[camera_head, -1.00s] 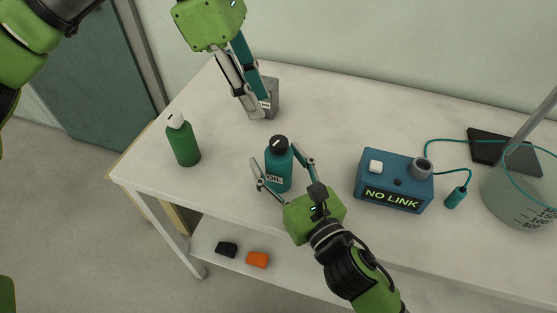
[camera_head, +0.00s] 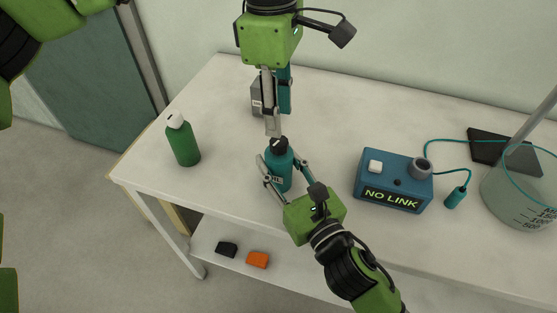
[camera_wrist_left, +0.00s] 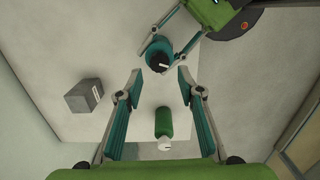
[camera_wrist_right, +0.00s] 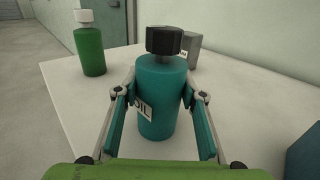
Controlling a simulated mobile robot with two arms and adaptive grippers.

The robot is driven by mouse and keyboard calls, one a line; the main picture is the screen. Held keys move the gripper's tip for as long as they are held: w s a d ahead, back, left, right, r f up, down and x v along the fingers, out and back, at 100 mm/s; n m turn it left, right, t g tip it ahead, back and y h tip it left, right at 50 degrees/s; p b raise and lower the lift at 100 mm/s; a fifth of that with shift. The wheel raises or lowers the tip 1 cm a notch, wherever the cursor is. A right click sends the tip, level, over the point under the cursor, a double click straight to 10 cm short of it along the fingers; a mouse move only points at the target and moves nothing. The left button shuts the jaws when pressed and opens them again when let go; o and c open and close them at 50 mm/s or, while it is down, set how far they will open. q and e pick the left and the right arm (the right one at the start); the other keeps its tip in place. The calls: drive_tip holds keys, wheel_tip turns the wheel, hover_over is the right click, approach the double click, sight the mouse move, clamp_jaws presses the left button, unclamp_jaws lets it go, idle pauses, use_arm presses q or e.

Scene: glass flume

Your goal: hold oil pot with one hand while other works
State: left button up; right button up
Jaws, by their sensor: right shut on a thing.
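The oil pot (camera_head: 279,167) is a teal bottle with a black cap, upright on the table, with an OIL label. My right gripper (camera_head: 279,182) is shut on its sides; the right wrist view shows the pot (camera_wrist_right: 160,95) between the fingers. My left gripper (camera_head: 276,128) is above and behind the pot, its fingertips close to the black cap (camera_head: 280,144). In the left wrist view its fingers are apart and empty, with the pot (camera_wrist_left: 158,52) beyond them.
A green bottle with a white cap (camera_head: 183,144) stands at the left. A grey box (camera_head: 257,97) is behind the left fingers. A blue NO LINK device (camera_head: 394,187), a black pad (camera_head: 490,150) and a clear beaker (camera_head: 520,195) stand at the right.

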sight(278, 141)
use_arm(q)
drive_tip(key=shift+f+y, duration=0.3)
drive_tip(key=shift+f, duration=3.45)
drive_tip(key=c, duration=0.7)
